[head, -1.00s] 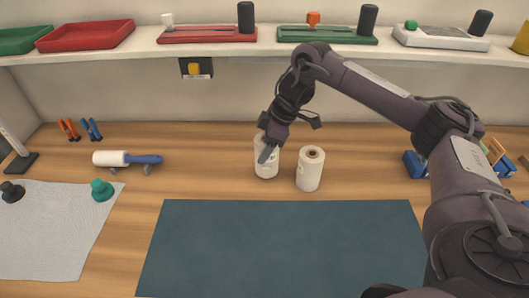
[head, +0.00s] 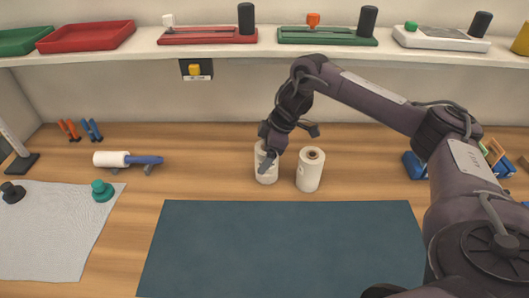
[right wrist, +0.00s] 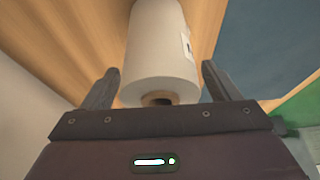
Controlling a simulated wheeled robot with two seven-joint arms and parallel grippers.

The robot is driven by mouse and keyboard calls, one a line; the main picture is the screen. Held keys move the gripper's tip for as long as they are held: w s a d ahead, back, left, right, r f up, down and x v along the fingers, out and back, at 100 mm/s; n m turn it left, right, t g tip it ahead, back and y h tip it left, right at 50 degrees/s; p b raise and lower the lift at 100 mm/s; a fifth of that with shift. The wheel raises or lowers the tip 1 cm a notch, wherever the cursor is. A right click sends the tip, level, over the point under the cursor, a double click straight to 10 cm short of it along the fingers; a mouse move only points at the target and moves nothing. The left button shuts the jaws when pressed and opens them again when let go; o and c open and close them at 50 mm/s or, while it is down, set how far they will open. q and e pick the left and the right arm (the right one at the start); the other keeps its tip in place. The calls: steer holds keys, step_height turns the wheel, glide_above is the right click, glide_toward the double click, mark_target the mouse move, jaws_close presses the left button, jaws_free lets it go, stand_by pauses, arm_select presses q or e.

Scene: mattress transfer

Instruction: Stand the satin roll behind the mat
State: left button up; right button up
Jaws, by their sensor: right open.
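Two white rolls stand upright side by side on the wooden table behind the teal mat (head: 285,250). The left roll (head: 264,177) is at my right gripper (head: 289,146), and the right roll (head: 310,172) stands free just beside it, with its brown core showing on top. I cannot tell by look which one is satin. My right gripper is open around the upper part of the left roll, one finger crossing its front in the head view. In the right wrist view a white roll (right wrist: 160,50) with a small label lies between the spread fingers. My left gripper is not in view.
A lint roller with a blue handle (head: 145,160) lies on a stand at the left. A grey cloth (head: 50,235) with a green knob (head: 102,191) covers the left front. A shelf (head: 230,47) with trays and tools runs above the back. Blue holders (head: 415,166) stand at the right.

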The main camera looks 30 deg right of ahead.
steer(key=shift+d+r, duration=0.1)
steer(key=shift+r, duration=0.3)
steer(key=v, duration=0.5)
steer(key=shift+r, duration=0.1)
steer(key=p+v, duration=0.2)
steer(key=v, duration=0.3)
steer(key=shift+s+d+r+p, duration=0.25)
steer(key=shift+r+p, duration=0.05)
steer(key=shift+r, duration=0.2)
